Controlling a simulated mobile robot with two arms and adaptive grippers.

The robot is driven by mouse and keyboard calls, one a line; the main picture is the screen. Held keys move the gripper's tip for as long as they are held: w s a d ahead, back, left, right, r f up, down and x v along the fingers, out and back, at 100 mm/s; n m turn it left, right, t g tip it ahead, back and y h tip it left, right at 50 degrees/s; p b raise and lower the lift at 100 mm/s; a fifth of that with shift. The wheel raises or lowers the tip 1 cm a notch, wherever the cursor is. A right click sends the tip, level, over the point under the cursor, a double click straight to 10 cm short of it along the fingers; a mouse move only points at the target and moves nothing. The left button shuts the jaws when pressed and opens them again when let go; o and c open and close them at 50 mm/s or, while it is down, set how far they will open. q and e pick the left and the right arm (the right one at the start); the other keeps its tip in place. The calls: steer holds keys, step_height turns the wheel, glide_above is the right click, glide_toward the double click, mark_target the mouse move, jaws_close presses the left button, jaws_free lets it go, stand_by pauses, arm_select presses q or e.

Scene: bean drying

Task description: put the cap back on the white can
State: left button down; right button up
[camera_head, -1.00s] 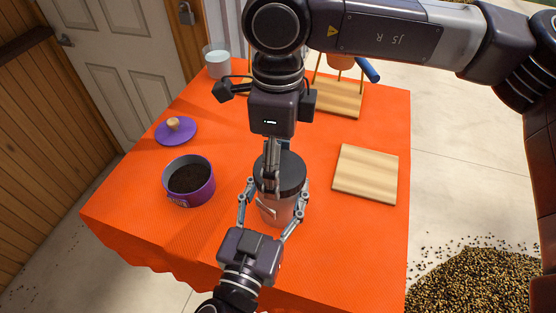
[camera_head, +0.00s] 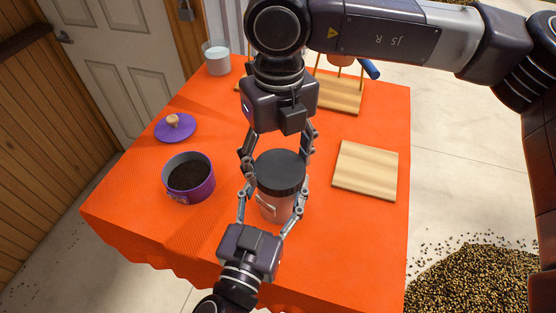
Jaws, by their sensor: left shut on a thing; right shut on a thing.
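The white can (camera_head: 275,207) stands upright on the orange table, its body looking pinkish-grey. The black cap (camera_head: 281,170) sits level on top of the can and looks seated; its threads are hidden. My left gripper (camera_head: 273,197) comes from the front edge and is shut around the can body, one finger on each side. My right gripper (camera_head: 279,167) reaches in from above and behind, its fingers on either side of the cap, shut on it. The far finger contacts are partly hidden.
A purple tin (camera_head: 204,189) of dark grounds and its purple lid (camera_head: 176,129) are at the left. A wooden board (camera_head: 365,171) lies at the right. A dripper stand (camera_head: 339,96) and a glass cup (camera_head: 217,58) are at the back. Bare orange cloth (camera_head: 225,130) lies between.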

steer(key=m, duration=0.5)
steer(key=shift+m, duration=0.4)
steer(key=m, duration=0.5)
steer(key=shift+d, duration=0.15)
steer(key=m, duration=0.5)
steer(key=shift+m, duration=0.4)
steer(key=m, duration=0.3)
steer(key=shift+s, duration=0.1)
steer(key=m, duration=0.3)
steer(key=shift+s+m, duration=0.1)
steer(key=shift+m, duration=0.3)
steer(key=o, duration=0.9)
steer(key=shift+d, duration=0.1)
